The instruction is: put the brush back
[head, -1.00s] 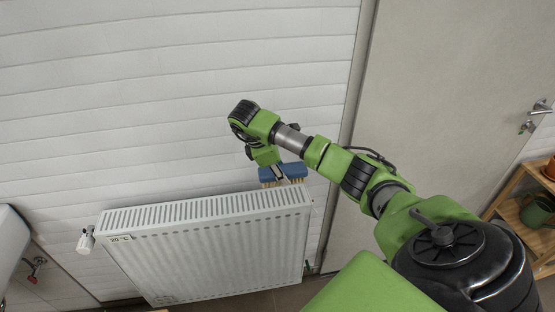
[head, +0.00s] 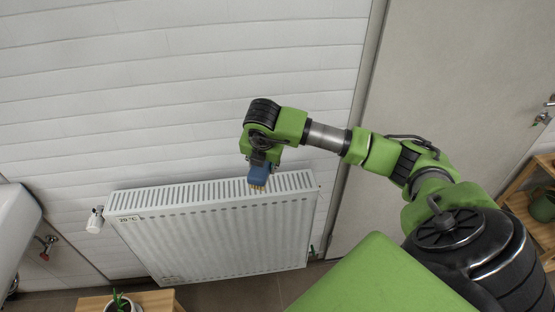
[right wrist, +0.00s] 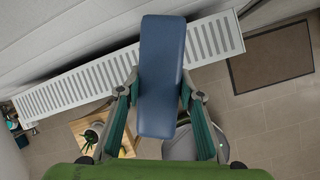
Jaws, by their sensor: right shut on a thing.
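The blue brush (head: 259,174) with pale bristles is in my right gripper (head: 263,162), just above or in front of the top right part of the radiator in the head view. I cannot tell whether the bristles touch the radiator. In the right wrist view the brush's flat blue back (right wrist: 161,75) lies between the two fingers of my right gripper (right wrist: 160,95), which is shut on it. My left gripper does not show.
The white radiator (head: 220,240) with a slotted top stands by the white wall. A wooden stool (head: 155,299) with a potted plant (head: 119,303) stands at the bottom. A white basin (head: 14,225) is at left. A dark mat (right wrist: 270,58) lies on the floor.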

